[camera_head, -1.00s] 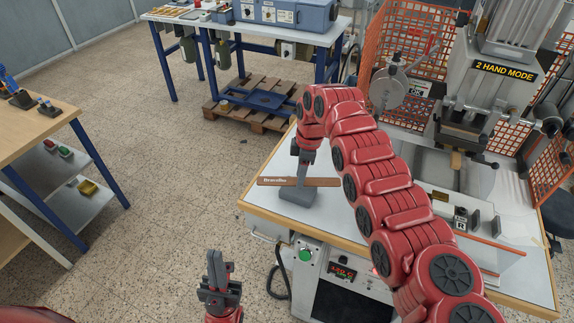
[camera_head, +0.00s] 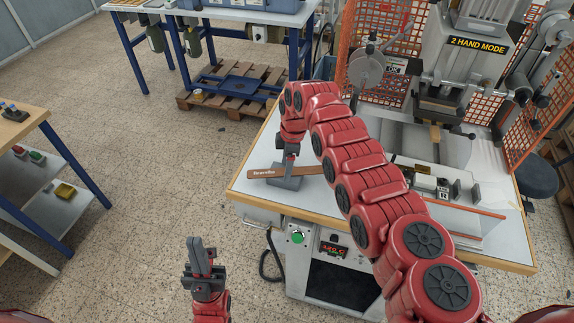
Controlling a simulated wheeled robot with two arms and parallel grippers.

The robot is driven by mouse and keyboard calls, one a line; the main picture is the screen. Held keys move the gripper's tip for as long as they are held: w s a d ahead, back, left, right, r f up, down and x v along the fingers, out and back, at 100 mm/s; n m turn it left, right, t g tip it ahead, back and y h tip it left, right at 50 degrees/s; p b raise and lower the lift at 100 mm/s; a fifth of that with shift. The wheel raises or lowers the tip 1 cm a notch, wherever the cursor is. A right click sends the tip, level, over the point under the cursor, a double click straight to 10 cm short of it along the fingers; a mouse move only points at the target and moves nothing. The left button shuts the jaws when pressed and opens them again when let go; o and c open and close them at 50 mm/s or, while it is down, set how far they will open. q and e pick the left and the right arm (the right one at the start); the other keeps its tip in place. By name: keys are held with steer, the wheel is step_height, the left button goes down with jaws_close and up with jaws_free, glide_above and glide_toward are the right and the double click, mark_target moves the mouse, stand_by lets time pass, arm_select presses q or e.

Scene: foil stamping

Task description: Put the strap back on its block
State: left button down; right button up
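The brown strap (camera_head: 262,173), with pale lettering near its left end, lies across the top of a small grey block (camera_head: 284,184) near the left end of the white-topped table. Its ends stick out on both sides of the block. I cannot tell whether it rests on the block or is just above it. My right gripper (camera_head: 289,164) points down at the strap's middle, with its tips at the strap. Whether they close on it is too small to tell. My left gripper (camera_head: 200,255) points up, empty, fingers together, apart from the table at the lower left.
My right arm spans the white-topped table (camera_head: 262,150). A wooden bench (camera_head: 20,125) is at left. Open floor (camera_head: 150,180) lies between.

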steer(key=shift+a+r, duration=0.1)
steer(key=shift+r, duration=0.15)
steer(key=shift+w+d+r, duration=0.15)
steer(key=shift+d+r, duration=0.05)
steer(key=shift+d, duration=0.05)
step_height(320, 180, up, 11)
steer(key=d+b, duration=0.1)
steer(key=b, duration=0.3)
steer(key=shift+r, duration=0.2)
steer(key=shift+d, duration=0.1)
